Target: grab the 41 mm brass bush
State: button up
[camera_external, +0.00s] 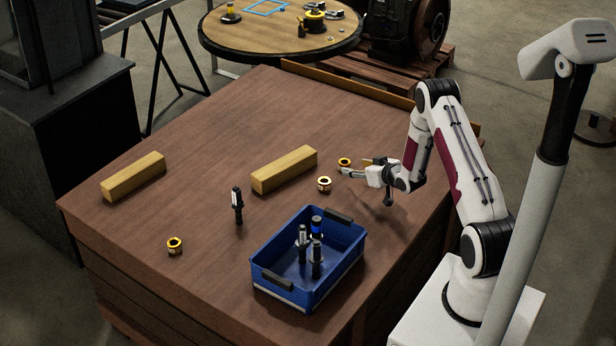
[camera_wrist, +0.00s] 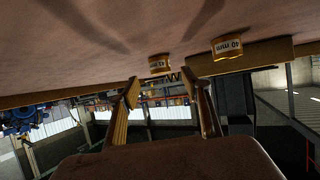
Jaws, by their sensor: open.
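Three short brass bushes show in the external view: one beside my gripper (camera_external: 344,162), one a little nearer the camera (camera_external: 324,184), and one alone at the front left (camera_external: 174,246). The wrist view is upside down. One bush there (camera_wrist: 227,46) has a label that seems to read 40 mm. Another bush (camera_wrist: 159,64) stands beyond the gap between my fingers, its number too small to read surely. I cannot tell which bush is 41 mm. My gripper (camera_external: 355,167) is open and empty, low over the table, pointing left; it also shows in the wrist view (camera_wrist: 166,88).
A wooden block (camera_external: 284,170) lies left of the near bushes, another (camera_external: 133,177) at far left. A blue bin (camera_external: 340,277) with several dark upright parts stands at the front. A dark upright part (camera_external: 238,205) stands mid-table. The back of the wooden table (camera_external: 250,110) is clear.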

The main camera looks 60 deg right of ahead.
aim_at(346, 163)
jog(key=shift+x, duration=1.2)
jog(key=shift+w, duration=0.1)
jog(key=shift+d, duration=0.1)
jog(key=shift+w+d+f, duration=0.15)
jog(key=shift+w+d, duration=0.1)
jog(key=shift+w, duration=0.4)
jog(key=shift+w+d+f, duration=0.1)
jog(key=shift+w+d, duration=0.2)
jog(key=shift+w, duration=0.35)
jog(key=shift+x, duration=1.2)
grip_shut()
